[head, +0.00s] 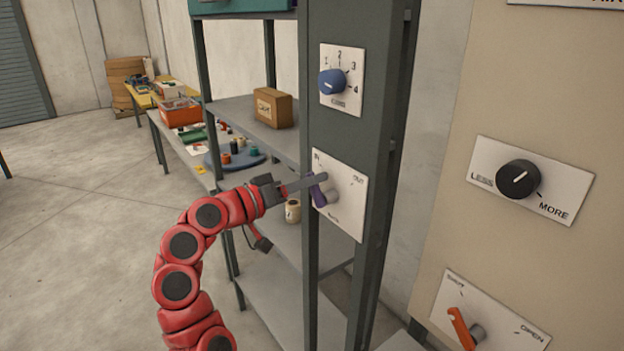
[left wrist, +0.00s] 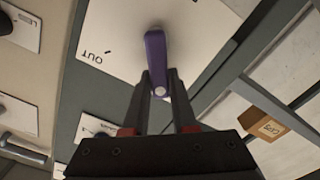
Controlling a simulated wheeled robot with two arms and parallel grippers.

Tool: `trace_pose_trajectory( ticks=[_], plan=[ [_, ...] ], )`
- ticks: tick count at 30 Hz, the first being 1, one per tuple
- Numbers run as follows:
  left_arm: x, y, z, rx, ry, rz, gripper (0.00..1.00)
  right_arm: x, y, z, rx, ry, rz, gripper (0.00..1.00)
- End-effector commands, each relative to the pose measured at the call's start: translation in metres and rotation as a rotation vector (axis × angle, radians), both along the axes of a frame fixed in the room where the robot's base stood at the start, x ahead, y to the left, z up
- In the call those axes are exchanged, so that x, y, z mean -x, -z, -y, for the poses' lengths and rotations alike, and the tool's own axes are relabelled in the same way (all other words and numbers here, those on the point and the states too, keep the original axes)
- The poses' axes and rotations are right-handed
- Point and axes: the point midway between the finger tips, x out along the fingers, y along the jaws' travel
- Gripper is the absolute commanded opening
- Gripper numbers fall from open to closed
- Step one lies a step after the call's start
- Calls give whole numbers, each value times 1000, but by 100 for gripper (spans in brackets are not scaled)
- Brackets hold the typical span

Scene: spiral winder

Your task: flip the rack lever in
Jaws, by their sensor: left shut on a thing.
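The rack lever (head: 318,196) is a purple handle on a white plate (head: 349,206) marked IN and OUT, fixed to the grey rack post. In the head view the handle is on the left side of its grey hub, nearer the IN mark than the OUT mark. My left gripper (head: 312,181) reaches it from the left. In the left wrist view the fingers of my left gripper (left wrist: 160,86) are on both sides of the free end of the purple lever (left wrist: 156,58), shut on it. My right gripper is not in view.
A blue knob (head: 332,82) is above on the same post. A cream panel at right carries a black knob (head: 518,178) and an orange lever (head: 461,328). A cardboard box (head: 273,107) sits on the rack shelf behind. The floor at left is clear.

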Motion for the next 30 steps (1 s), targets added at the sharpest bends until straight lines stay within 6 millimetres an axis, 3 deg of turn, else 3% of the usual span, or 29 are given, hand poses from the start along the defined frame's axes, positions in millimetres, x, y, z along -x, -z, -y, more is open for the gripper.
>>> trace_pose_trajectory(
  ticks=[5, 13, 14, 18, 30],
  plan=[
    [-5, 4, -4, 100, -2, -140, 0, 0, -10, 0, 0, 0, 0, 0],
    [-5, 6, -4, 106, -2, -149, 0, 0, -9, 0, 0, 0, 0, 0],
    [-5, 6, -4, 105, -2, -150, 29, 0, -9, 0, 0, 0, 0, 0],
    [-5, 6, -4, 105, -1, -148, 54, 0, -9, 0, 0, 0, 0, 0],
    [-1, 6, -9, 105, 0, -147, 55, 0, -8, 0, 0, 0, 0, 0]
  ],
)
